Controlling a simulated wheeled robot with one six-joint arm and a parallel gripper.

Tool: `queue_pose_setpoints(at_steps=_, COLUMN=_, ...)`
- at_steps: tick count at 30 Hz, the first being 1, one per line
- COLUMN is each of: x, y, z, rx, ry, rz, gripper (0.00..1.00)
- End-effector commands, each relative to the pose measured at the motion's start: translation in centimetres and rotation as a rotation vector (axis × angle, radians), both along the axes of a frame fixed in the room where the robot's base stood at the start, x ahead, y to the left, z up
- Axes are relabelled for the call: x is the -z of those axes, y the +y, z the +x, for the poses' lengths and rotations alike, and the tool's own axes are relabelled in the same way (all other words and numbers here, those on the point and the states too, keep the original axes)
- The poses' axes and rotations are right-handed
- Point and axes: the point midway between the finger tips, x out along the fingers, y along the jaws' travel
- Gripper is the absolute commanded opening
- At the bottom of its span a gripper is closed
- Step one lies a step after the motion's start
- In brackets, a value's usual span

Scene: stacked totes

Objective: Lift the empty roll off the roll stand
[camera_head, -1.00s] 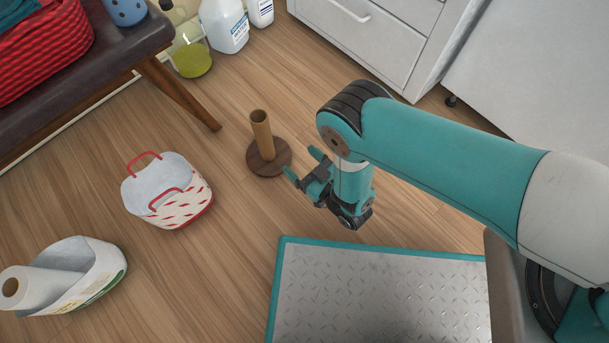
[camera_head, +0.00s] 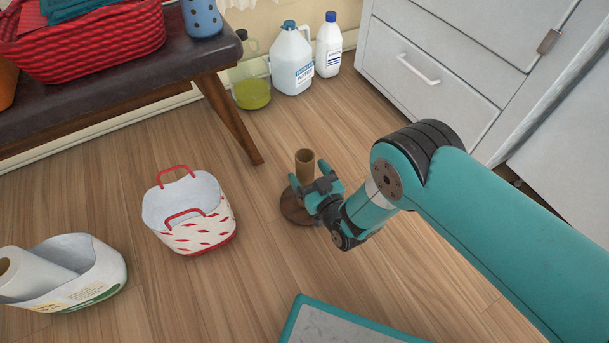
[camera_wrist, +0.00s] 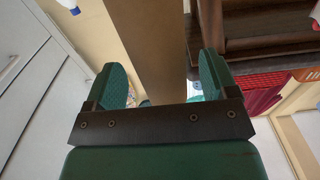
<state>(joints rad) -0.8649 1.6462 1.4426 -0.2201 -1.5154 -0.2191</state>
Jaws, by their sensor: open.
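The empty roll, a brown cardboard tube (camera_head: 305,162), stands upright on the roll stand, whose round dark wooden base (camera_head: 297,208) rests on the floor. My gripper (camera_head: 308,178) is at the tube, with its teal fingers open on either side of it. In the wrist view the tube (camera_wrist: 155,45) rises between the two green fingers (camera_wrist: 165,85), with a gap visible at the left finger. The contact at the right finger is hard to tell. My gripper hides the lower part of the tube and part of the base.
A white and red basket (camera_head: 190,215) stands to the left, and a bin with a paper roll (camera_head: 95,275) is further left. A dark bench (camera_head: 110,70) with a red basket (camera_head: 90,45), bottles (camera_head: 292,60) and white drawers (camera_head: 430,75) are behind. Floor around the stand is clear.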

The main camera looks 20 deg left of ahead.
Motion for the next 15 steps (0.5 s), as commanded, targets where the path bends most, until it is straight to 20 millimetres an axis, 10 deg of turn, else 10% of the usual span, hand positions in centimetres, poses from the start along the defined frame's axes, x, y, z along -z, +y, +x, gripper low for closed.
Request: queue_pose_setpoints(at_steps=15, x=0.0, y=1.5, z=1.2, rx=-0.003, ry=-0.001, rz=0.000, gripper=0.79)
